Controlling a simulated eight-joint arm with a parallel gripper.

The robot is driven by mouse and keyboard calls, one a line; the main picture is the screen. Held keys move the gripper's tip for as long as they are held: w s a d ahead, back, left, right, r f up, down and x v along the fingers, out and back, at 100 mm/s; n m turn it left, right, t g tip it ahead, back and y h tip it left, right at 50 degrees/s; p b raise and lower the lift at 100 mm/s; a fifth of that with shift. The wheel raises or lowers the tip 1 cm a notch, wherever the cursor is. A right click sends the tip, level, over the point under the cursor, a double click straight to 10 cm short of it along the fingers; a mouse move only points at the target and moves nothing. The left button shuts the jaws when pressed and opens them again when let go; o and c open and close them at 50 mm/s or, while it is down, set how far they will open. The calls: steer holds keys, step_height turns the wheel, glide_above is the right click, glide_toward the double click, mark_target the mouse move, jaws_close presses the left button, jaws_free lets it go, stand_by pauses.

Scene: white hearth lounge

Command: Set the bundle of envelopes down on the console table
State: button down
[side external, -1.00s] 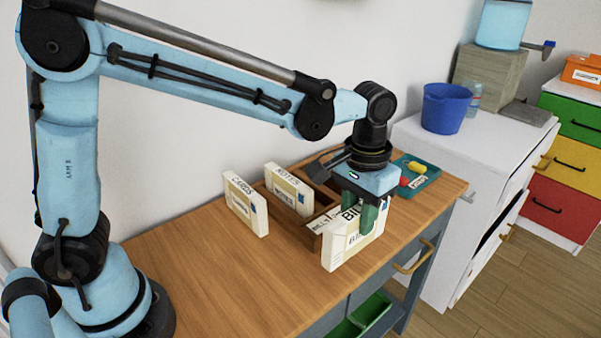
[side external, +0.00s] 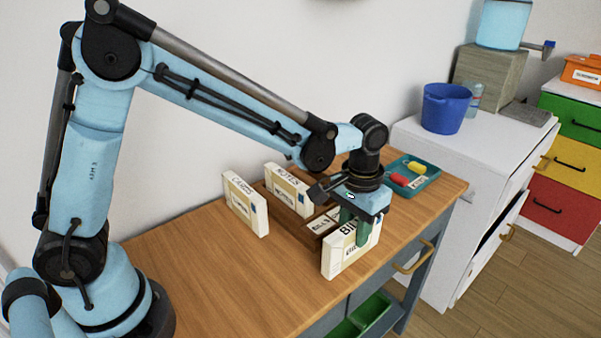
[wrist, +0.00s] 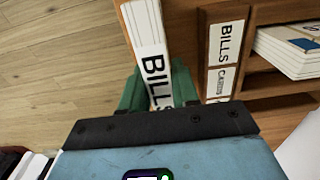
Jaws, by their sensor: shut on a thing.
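The bundle of envelopes (side external: 338,262) is cream and white with a "BILLS" label. It stands upright at the front edge of the wooden console table (side external: 205,275). My gripper (side external: 355,232) points down, with its green fingers closed on the bundle from both sides. In the wrist view the bundle (wrist: 146,30) sits between the fingers (wrist: 157,88). Its lower edge is at or very near the tabletop; I cannot tell if it touches.
A wooden sorter (wrist: 222,95) with BILLS and CARDS labels stands right behind the bundle. Bundles marked NOTES (side external: 288,190) and CARDS (side external: 245,204) stand to the left. A teal tray (side external: 428,178) lies at the back right. The table's left part is clear.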

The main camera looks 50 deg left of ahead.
steer(key=c, duration=0.8)
jaws_free()
steer(key=shift+c, duration=0.2)
step_height(320, 180, up, 11)
steer(key=s+a+f+t, duration=0.2)
steer(key=s+a+t, duration=0.5)
steer(key=s+a, duration=0.4)
steer(key=shift+a+f, duration=0.3)
steer(key=shift+a, duration=0.45)
